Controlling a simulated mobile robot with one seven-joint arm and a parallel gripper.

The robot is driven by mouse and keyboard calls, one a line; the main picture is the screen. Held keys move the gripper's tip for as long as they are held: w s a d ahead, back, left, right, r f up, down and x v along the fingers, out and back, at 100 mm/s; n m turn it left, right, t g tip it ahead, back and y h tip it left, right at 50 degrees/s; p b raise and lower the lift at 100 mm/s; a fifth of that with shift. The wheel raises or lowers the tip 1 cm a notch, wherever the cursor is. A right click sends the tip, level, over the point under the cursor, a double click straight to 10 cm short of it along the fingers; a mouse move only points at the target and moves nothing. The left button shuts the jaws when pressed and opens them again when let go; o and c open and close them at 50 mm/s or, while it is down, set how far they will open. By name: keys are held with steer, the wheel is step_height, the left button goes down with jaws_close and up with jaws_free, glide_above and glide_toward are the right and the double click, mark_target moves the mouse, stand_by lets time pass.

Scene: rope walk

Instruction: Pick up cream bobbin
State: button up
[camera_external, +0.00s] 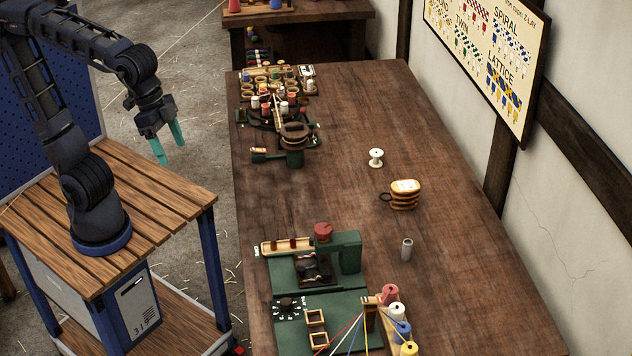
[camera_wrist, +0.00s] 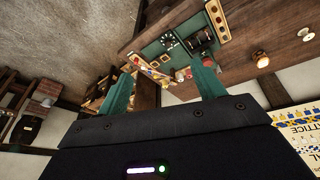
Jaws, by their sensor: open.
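My gripper (camera_external: 172,153) is open and empty. It hangs in the air left of the table, well apart from the bobbin. In the wrist view its two teal fingers (camera_wrist: 162,68) are spread with nothing between them.
A green machine (camera_external: 347,254) and coloured spools (camera_external: 397,312) are at the front. A rack of small spools (camera_external: 272,95) fills the back left. The table's right side (camera_external: 470,240) is mostly clear.

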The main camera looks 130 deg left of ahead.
steer(key=w+a+f+n+g, duration=0.1)
steer(key=w+a+n, duration=0.3)
steer(key=w+a, duration=0.75)
steer(key=w+a+n+g, duration=0.1)
steer(key=w+a+n, duration=0.3)
steer(key=w+a, duration=0.8)
steer(key=a+f+n, duration=0.2)
steer(key=a+f, duration=0.1)
steer(key=a, duration=0.5)
steer(key=a+f+n, duration=0.1)
steer(key=a+f, duration=0.1)
steer(key=a, duration=0.7)
steer(key=n+g, duration=0.2)
steer(key=n, duration=0.7)
glide_above(377, 152)
steer(key=shift+h, duration=0.3)
steer(key=f, duration=2.7)
steer(key=shift+w+d+f, duration=0.2)
steer(key=shift+d+f, duration=0.1)
steer(key=shift+s+a+f+n, duration=0.2)
steer(key=shift+f+n, duration=0.1)
steer(key=shift+f, duration=0.2)
steer(key=shift+s+a+f, duration=0.1)
steer(key=shift+f, duration=5)
steer(key=c, duration=1.1)
